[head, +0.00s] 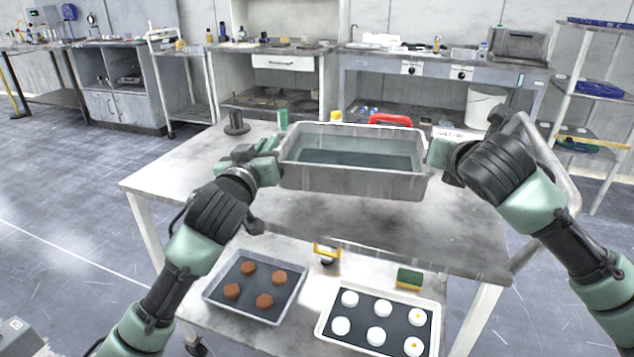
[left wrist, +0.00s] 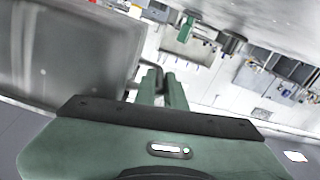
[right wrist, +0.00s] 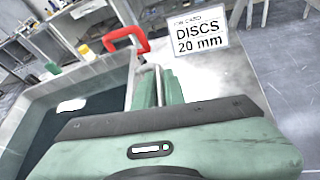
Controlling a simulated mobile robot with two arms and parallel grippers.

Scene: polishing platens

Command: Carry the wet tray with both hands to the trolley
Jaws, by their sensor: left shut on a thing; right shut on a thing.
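The wet tray (head: 350,181) is a deep grey metal tub with water in it, at the middle of the head view, looking level. My left gripper (head: 268,165) is shut on its left end and my right gripper (head: 440,155) on its right end. In the left wrist view the tray wall (left wrist: 70,50) fills the left side, beside the green fingers (left wrist: 162,90). In the right wrist view a metal handle runs between the fingers (right wrist: 158,88), by the tray rim (right wrist: 100,75). I cannot tell whether its base touches the tabletop, nor which furniture is the trolley.
A grey worktable (head: 160,180) lies below, with a dark spindle (head: 236,123), a red handle-shaped item (head: 390,120) and a "DISCS 20 mm" card (right wrist: 199,33). A lower surface holds a tray of brown discs (head: 256,312) and one of white discs (head: 325,325). Floor is clear left.

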